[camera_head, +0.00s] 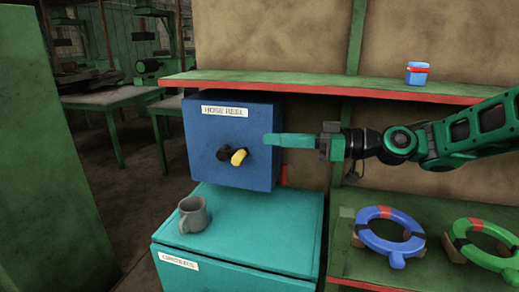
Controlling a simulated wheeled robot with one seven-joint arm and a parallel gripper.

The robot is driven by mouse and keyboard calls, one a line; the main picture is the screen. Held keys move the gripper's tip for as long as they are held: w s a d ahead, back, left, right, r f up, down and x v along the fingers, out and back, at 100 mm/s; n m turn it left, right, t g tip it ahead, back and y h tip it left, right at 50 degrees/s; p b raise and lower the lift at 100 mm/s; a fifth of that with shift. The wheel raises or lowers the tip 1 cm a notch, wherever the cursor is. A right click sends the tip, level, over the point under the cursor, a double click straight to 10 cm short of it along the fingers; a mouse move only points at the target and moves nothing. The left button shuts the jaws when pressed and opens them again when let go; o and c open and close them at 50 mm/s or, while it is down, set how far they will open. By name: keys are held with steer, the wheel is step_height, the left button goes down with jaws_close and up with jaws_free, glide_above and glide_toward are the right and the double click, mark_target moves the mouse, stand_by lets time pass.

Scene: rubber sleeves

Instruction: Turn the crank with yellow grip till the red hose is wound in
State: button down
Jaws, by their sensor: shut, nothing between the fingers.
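A blue box labelled "HOSE REEL" (200,130) stands at the middle of the view. A short dark crank (224,153) with a yellow grip (239,157) sticks out of its front face. My gripper (268,140) comes in from the right, pointing left, with its green fingers shut and empty. In the picture its tips lie a little up and right of the yellow grip, with a gap between them. A small red piece (284,174), perhaps the hose, shows at the box's lower right side; the rest of it is hidden.
A grey mug (193,215) stands on the teal cabinet (270,222) below the box. A green shelf (310,88) with a blue and red can (417,73) runs above. Blue (390,232) and green (485,243) rings lie at the lower right.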

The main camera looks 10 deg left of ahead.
steer(key=r+n, duration=0.1)
steer(key=n, duration=0.1)
glide_above(243, 156)
steer(key=shift+a+f, duration=0.15)
steer(key=shift+f, duration=0.1)
steer(key=f, duration=0.2)
steer(key=shift+d+f, duration=0.2)
steer(key=shift+f, duration=0.15)
steer(key=shift+d+f, duration=0.25)
steer(key=shift+f, duration=0.3)
steer(key=shift+s+a+f, duration=0.1)
